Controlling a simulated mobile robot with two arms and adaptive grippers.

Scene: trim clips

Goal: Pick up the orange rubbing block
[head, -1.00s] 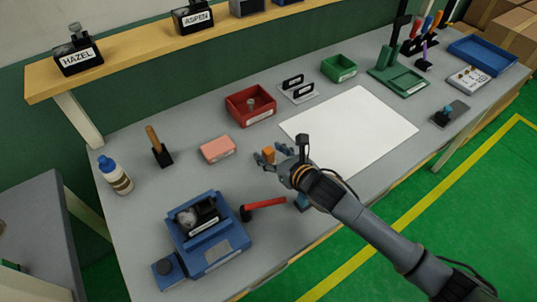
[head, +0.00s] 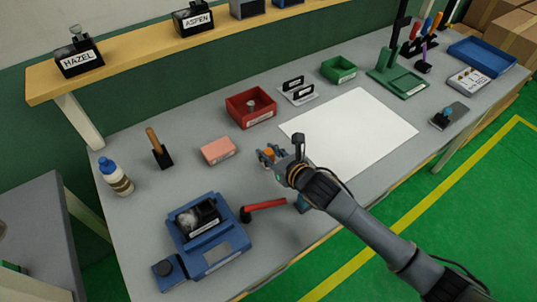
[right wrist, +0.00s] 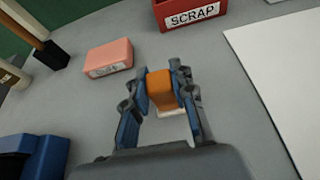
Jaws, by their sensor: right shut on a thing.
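The orange rubbing block (right wrist: 160,88) sits between the two fingers of my right gripper (right wrist: 160,92) in the right wrist view. The fingers are shut on its sides, and a pale strip shows at its near lower edge. In the head view my right gripper (head: 270,157) is low over the grey bench, left of the white sheet, and only a little of the orange block (head: 268,153) shows between the fingers. I cannot tell whether the block still touches the bench. My left gripper is not in view.
A pink block (head: 218,150) lies to the left of my gripper. A red scrap bin (head: 265,112) stands behind it. A red-handled tool (head: 264,205) and a blue machine (head: 208,255) are nearer the front. The white sheet (head: 375,125) lies flat to the right.

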